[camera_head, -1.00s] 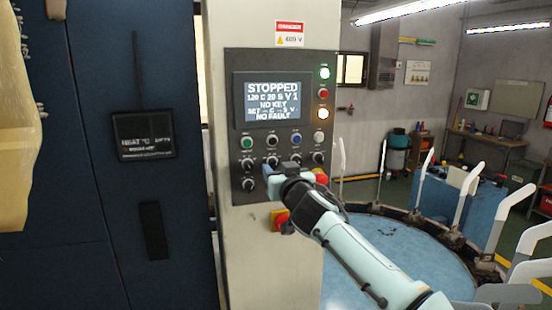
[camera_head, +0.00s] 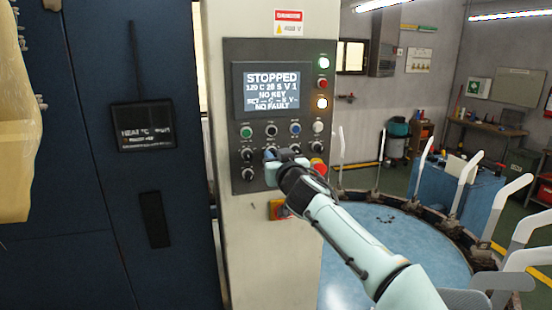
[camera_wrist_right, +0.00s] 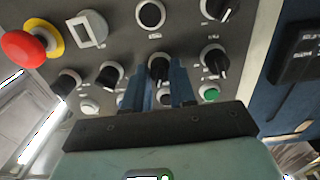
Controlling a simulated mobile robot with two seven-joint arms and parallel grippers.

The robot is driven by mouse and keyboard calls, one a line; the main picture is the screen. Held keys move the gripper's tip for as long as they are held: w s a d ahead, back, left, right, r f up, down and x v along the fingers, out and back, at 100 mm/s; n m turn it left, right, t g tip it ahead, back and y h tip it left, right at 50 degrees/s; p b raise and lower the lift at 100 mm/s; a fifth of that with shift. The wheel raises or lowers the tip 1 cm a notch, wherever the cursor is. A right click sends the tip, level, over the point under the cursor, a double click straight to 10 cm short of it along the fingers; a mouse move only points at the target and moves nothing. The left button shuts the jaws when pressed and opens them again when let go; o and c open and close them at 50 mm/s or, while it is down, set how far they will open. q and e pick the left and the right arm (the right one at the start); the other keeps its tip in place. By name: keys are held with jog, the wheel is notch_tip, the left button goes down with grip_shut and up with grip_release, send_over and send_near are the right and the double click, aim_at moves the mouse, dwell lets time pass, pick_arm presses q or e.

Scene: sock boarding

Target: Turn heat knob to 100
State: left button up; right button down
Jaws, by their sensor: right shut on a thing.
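The control panel (camera_head: 236,110) stands upright ahead, with a lit screen (camera_head: 271,90) that reads STOPPED and 120 C. My right gripper (camera_head: 272,156) is at the row of black knobs under the coloured buttons. In the right wrist view its two blue fingers (camera_wrist_right: 157,88) are shut around a black knob (camera_wrist_right: 159,66), the second from the green button's (camera_wrist_right: 210,93) side. I cannot read this knob's label, so I cannot tell if it is the heat knob. The fingers partly hide it. My left gripper is not in view.
Neighbouring knobs sit close on both sides, such as the one beneath the green button (camera_head: 247,154). A red emergency stop (camera_head: 318,166) is just right of the gripper. A dark blue cabinet (camera_head: 100,200) stands left, and a round blue table (camera_head: 400,240) lies right.

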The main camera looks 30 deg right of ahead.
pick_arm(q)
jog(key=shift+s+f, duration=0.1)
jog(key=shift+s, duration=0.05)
pick_arm(e)
jog(key=shift+n, duration=0.4)
jog(key=n, duration=0.6)
jog(key=shift+r+n+b, duration=0.1)
jog(key=shift+n+b, duration=0.2)
jog(key=shift+b, duration=0.05)
jog(key=n, duration=0.4)
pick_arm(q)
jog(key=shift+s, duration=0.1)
pick_arm(e)
jog(key=shift+r+n, duration=0.1)
jog(key=shift+n, duration=2.1)
jog(key=c, duration=0.9)
grip_release()
